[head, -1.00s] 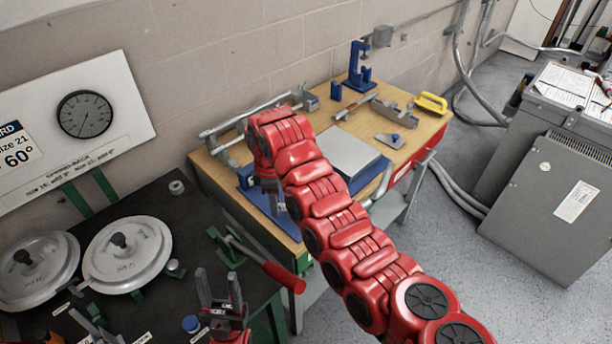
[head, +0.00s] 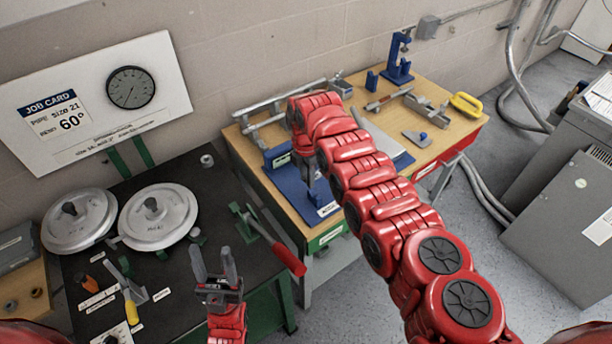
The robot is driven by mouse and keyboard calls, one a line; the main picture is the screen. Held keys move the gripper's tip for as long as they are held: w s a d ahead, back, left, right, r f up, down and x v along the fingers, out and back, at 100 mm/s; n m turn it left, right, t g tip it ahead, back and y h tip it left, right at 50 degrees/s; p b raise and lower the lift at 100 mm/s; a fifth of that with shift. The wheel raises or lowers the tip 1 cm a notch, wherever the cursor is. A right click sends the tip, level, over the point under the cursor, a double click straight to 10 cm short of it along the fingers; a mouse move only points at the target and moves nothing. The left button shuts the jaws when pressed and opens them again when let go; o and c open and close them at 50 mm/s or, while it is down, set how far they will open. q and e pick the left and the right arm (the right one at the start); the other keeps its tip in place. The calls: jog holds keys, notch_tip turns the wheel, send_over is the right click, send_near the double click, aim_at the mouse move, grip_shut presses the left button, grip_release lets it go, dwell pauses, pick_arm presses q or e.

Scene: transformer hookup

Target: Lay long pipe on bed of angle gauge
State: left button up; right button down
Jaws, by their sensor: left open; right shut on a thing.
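My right gripper (head: 313,190) points down over the blue mat (head: 289,182) at the left end of the wooden bench. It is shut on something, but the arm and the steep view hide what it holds. Long grey pipe-like bars (head: 268,103) run along the bench's back left edge, behind the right gripper; part of them is hidden by my red arm. A blue device with a small display (head: 277,156), perhaps the angle gauge, stands just left of the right gripper; its bed is not clear. My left gripper (head: 214,266) is open and empty above the dark bench.
A red-handled lever (head: 288,260) sticks out between the benches. Two round grey discs (head: 158,217) lie on the dark bench (head: 180,272), with a yellow-handled tool (head: 131,305) in front. A blue stand (head: 398,62), grey vise (head: 425,106) and yellow-handled item (head: 466,105) occupy the wooden bench's right half.

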notch_tip(320, 180, down, 7)
jog(key=b, duration=0.6)
jog(key=shift+r+b, duration=0.15)
jog(key=shift+b, duration=0.25)
jog(key=c, duration=0.6)
grip_release()
jog(key=shift+r, duration=0.15)
jog(key=shift+s+a+r+b, duration=0.15)
jog(key=shift+r+b, duration=0.45)
jog(key=shift+r, duration=2.25)
jog(key=shift+s+a+r+b, duration=0.15)
jog(key=shift+r+b, duration=0.5)
jog(key=shift+r, duration=2.25)
jog(key=shift+s+r+b, duration=0.15)
jog(key=shift+r+b, duration=0.45)
jog(key=shift+r, duration=2.25)
